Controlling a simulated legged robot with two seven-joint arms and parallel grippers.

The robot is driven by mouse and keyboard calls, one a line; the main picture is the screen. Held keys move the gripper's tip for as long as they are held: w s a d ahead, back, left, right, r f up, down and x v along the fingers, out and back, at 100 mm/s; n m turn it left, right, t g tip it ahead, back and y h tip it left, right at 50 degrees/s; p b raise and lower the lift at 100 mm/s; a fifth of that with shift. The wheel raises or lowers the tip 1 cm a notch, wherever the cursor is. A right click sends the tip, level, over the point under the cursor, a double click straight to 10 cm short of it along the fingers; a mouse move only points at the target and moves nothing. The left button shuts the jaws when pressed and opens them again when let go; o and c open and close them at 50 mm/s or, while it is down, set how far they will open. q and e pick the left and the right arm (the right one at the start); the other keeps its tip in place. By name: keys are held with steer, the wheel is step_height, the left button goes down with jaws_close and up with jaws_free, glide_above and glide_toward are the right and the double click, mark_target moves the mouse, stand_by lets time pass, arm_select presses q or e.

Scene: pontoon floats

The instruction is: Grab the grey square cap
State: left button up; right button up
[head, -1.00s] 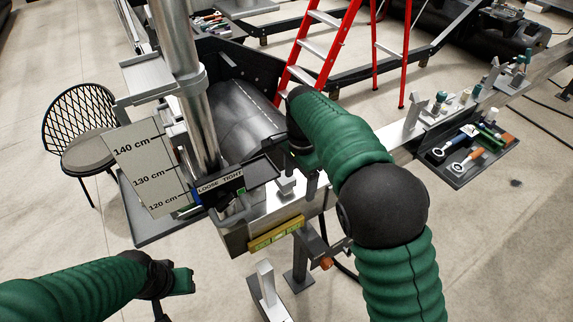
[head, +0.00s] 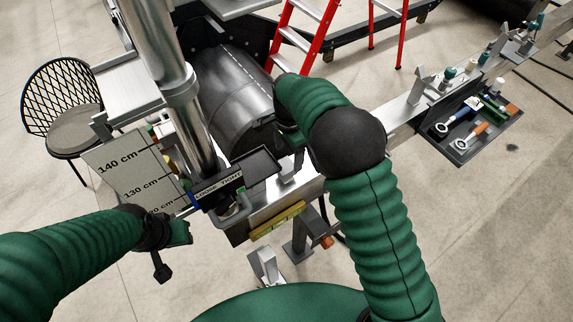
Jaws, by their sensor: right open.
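A small grey piece with a squarish top (head: 287,170) sits on the metal beam, just right of the LOOSE/TIGHT tray. It looks like the grey square cap, but I cannot be sure at this size. My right gripper (head: 294,150) is open and hangs just above and beside this piece. Its fingers are dark and partly hidden by my forearm, and I cannot tell whether they touch the piece. My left gripper (head: 170,245) is at lower left, near the measuring board and away from the piece. Its jaw state is unclear.
The dark LOOSE/TIGHT tray (head: 245,172) and a steel post (head: 190,115) stand left of the piece. A black cylinder (head: 235,95) lies behind. A yellow level (head: 277,221) is on the beam's front. A tool tray (head: 462,148) is at right; a red ladder (head: 300,40) stands behind.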

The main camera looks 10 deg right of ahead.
mark_target(285, 165)
steer(key=f, duration=0.1)
steer(key=w+f, duration=0.1)
steer(key=f+p, duration=0.1)
steer(key=f, duration=0.1)
steer(key=shift+w+a, duration=0.2)
steer(key=shift+a, duration=0.2)
steer(key=f+p, duration=0.1)
steer(key=f, duration=0.1)
steer(key=f+p, duration=0.1)
steer(key=shift+s+a+f, duration=0.1)
steer(key=shift+s+f, duration=0.1)
steer(key=shift+f, duration=0.45)
arm_select(q)
steer(key=r, duration=0.3)
steer(key=shift+w+a+r, duration=0.1)
steer(key=shift+w+r, duration=0.05)
steer(key=shift+w, duration=0.2)
arm_select(e)
steer(key=shift+w, duration=0.1)
steer(key=shift+c, duration=0.2)
steer(key=shift+w+f, duration=0.1)
steer(key=c, duration=1.2)
arm_select(q)
steer(key=shift+w+a, duration=0.1)
arm_select(e)
steer(key=shift+c, duration=1)
